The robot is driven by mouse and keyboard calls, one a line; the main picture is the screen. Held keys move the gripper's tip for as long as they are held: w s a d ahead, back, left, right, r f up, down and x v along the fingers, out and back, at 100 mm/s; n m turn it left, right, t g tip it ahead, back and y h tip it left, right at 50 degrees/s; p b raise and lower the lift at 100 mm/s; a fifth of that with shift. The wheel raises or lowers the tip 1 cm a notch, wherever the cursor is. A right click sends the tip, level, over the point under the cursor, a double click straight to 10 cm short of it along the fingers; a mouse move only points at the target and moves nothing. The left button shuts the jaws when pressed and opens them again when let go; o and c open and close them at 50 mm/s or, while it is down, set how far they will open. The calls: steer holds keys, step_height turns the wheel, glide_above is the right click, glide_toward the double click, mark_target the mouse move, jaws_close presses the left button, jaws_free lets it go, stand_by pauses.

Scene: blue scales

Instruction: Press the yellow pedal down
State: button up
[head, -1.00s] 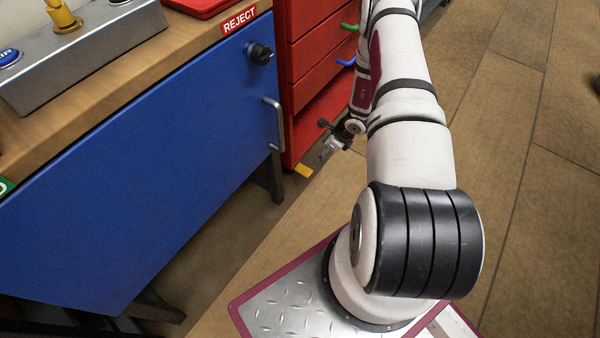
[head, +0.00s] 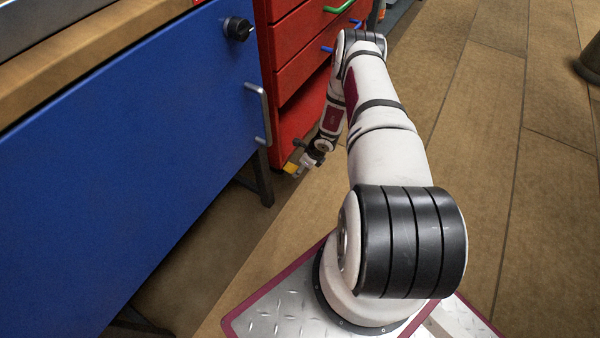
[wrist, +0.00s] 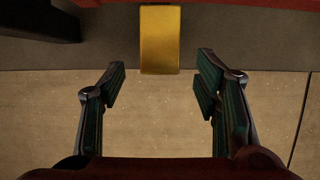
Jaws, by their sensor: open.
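The yellow pedal (wrist: 160,40) shows at the top middle of the wrist view, sticking out from the bottom of the red cabinet above the floor. In the head view the pedal (head: 291,168) is a small yellow patch low at the cabinet's front, partly hidden by my gripper. My gripper (wrist: 155,88) is open and empty. In the wrist view its two fingers stand apart, with the pedal beyond the tips and between their lines. In the head view my gripper (head: 300,168) is low, right beside the pedal. I cannot tell whether they touch.
The red drawer cabinet (head: 297,60) has green and blue handles. A blue cabinet door (head: 130,140) with a metal handle (head: 258,112) and a black knob (head: 238,28) stands to the left. A dark table leg (head: 262,180) is near the pedal. Open floor (head: 480,150) lies to the right.

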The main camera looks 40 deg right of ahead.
steer(key=shift+b+x, duration=0.4)
steer(key=shift+x, duration=0.7)
